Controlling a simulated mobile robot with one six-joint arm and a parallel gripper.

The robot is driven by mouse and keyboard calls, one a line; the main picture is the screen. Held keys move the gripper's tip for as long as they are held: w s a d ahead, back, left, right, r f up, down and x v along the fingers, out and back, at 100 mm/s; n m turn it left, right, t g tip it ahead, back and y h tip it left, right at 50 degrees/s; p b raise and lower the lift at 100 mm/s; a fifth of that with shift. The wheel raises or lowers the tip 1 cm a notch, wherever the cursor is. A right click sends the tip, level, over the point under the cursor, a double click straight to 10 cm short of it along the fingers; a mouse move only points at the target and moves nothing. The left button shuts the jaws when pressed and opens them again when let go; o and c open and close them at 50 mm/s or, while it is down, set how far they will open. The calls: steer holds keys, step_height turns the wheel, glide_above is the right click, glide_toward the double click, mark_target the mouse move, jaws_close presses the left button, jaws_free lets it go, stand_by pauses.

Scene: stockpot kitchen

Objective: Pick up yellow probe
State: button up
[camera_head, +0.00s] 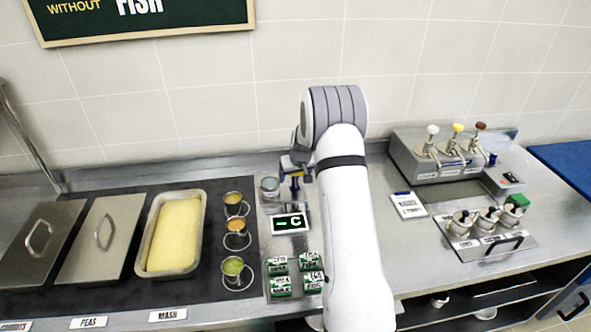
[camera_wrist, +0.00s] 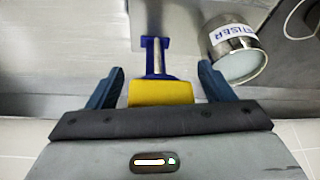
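The yellow probe (camera_wrist: 161,93) has a yellow handle and a thin silver stem that runs into a blue holder (camera_wrist: 155,44). In the wrist view the handle lies between the two fingers of my gripper (camera_wrist: 159,88), with a gap on each side. My gripper is open. In the head view my gripper (camera_head: 296,168) is over the steel counter at the back, just above the blue holder (camera_head: 295,186); the probe is mostly hidden there, with only a bit of yellow showing.
A steel pot labelled sanitiser (camera_wrist: 236,50) stands close beside the probe; it also shows in the head view (camera_head: 270,187). A display reading "-- C" (camera_head: 290,223) lies in front. Green-and-white cartons (camera_head: 280,287), sauce cups (camera_head: 237,226) and a mash tray (camera_head: 151,232) are nearby.

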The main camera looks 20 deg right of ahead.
steer(key=c, duration=1.1)
step_height(320, 180, up, 10)
steer(key=shift+r+b, duration=0.1)
steer(key=shift+b, duration=1.1)
